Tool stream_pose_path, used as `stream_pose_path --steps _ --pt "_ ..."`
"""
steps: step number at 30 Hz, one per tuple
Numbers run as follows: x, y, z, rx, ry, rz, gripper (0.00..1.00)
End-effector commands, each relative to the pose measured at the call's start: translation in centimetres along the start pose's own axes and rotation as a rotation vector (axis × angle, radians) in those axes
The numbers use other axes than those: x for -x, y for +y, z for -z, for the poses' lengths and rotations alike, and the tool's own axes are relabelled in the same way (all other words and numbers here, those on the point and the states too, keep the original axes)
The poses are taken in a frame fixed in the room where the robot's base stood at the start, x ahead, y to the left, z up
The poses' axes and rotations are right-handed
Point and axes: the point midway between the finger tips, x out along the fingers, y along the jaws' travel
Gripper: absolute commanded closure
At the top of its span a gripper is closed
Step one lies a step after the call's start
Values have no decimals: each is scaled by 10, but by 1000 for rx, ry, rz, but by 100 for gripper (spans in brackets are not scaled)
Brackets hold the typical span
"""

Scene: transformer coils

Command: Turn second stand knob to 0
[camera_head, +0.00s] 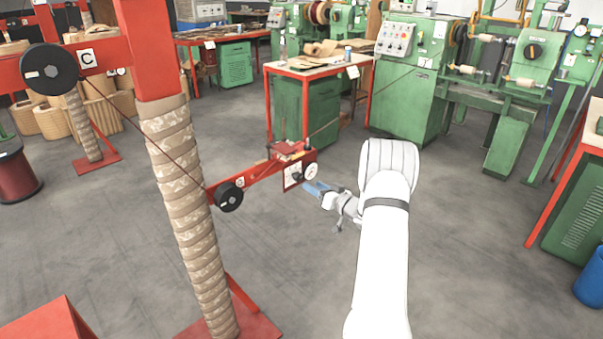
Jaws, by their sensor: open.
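A red stand arm (262,172) reaches right from a tape-wrapped post (180,200). The knob's setting is too small to read.
A black pulley (229,197) hangs on the stand arm. A larger black wheel (49,70) is at upper left. Green machines (410,90) and a red-framed table (318,68) stand behind. A red base plate (235,318) lies on the floor. Grey floor is open around my arm.

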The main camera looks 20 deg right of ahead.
Motion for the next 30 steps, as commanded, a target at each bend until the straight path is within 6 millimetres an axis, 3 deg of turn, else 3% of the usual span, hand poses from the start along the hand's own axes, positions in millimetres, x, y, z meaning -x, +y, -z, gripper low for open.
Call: stream_pose_path --steps 13,24,30 --pt "-64 0 -1 3 0 2 49" --pt "-71 0 -1 2 -1 0 49" --pt "-71 0 -1 2 -1 0 65"
